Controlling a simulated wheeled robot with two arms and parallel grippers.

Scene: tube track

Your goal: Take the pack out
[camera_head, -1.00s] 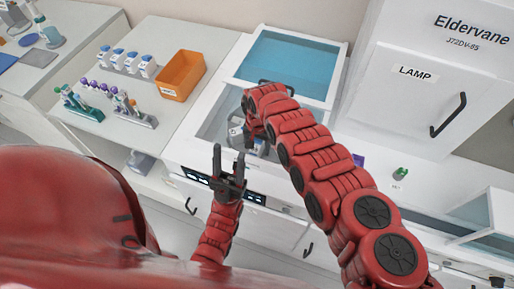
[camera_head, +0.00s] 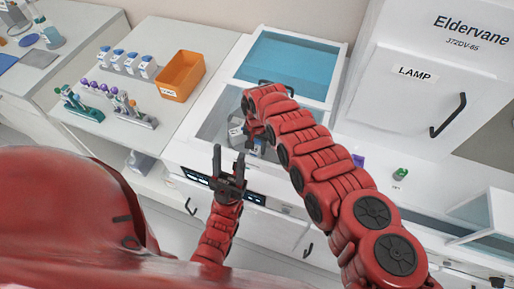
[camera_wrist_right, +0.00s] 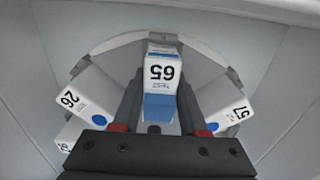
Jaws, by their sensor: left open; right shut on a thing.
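In the right wrist view a white and blue pack marked 65 (camera_wrist_right: 161,72) is between the fingers of my right gripper (camera_wrist_right: 160,100), which is shut on it. A pack marked 26 (camera_wrist_right: 80,103) is on its left and one marked 57 (camera_wrist_right: 224,101) on its right, in grey holders around a round rotor (camera_wrist_right: 122,47). I cannot tell whether pack 65 is clear of its holder. In the head view my right gripper (camera_head: 252,135) is inside the open white machine (camera_head: 184,150), mostly hidden by its arm. My left gripper (camera_head: 229,165) is open and empty in front of the machine.
A white cabinet marked LAMP (camera_head: 415,100) stands close on the right.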

